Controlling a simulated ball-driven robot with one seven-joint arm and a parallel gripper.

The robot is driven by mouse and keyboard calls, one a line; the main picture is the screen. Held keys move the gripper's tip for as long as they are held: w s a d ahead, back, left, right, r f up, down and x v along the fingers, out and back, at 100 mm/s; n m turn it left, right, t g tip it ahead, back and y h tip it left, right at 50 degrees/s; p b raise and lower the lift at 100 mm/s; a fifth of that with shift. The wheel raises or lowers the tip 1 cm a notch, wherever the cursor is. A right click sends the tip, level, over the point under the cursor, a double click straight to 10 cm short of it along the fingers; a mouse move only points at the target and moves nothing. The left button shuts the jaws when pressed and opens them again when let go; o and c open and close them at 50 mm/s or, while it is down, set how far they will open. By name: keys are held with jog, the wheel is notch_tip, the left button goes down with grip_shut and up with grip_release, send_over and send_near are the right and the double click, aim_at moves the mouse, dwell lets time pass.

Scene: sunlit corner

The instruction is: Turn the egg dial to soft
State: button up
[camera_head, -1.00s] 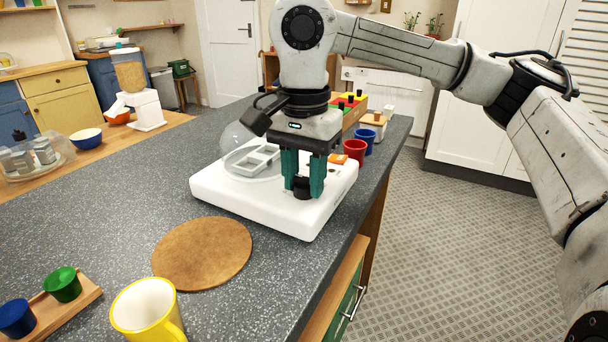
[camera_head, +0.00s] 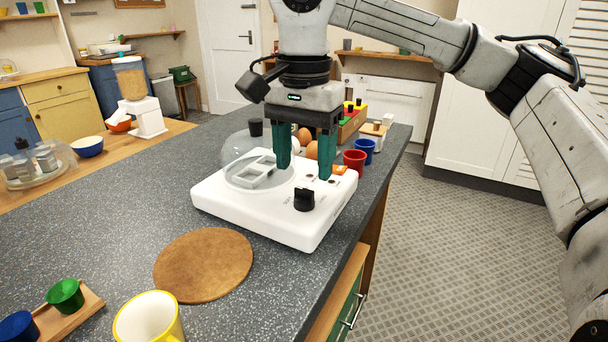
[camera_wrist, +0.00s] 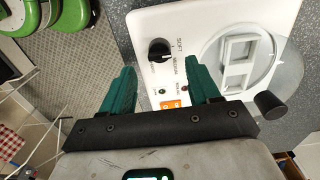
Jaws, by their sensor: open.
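The egg cooker (camera_head: 235,212) is a low white box on the grey worktop, with a clear dome over a tray at its left. Its black egg dial (camera_head: 304,198) stands at the front right of the top. In the wrist view the dial (camera_wrist: 158,50) has a raised grip bar, and the words SOFT and MEDIUM are printed beside it. I cannot tell for sure which word it points to. My gripper (camera_head: 304,170) is open and empty, its teal fingertips above the dial and apart from it. Both fingers also show in the wrist view (camera_wrist: 160,72).
Brown eggs (camera_head: 312,150) lie behind the cooker. A red cup (camera_head: 354,160) and a blue cup (camera_head: 365,148) stand at its back right. A round brown mat (camera_head: 204,264) and a yellow mug (camera_head: 148,318) are in front. The worktop left of the cooker is clear.

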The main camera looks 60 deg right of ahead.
aim_at(304, 189)
notch_tip(304, 189, up, 5)
jog(key=shift+r+p, duration=0.15)
jog(key=shift+p, duration=0.2)
dwell(0.4)
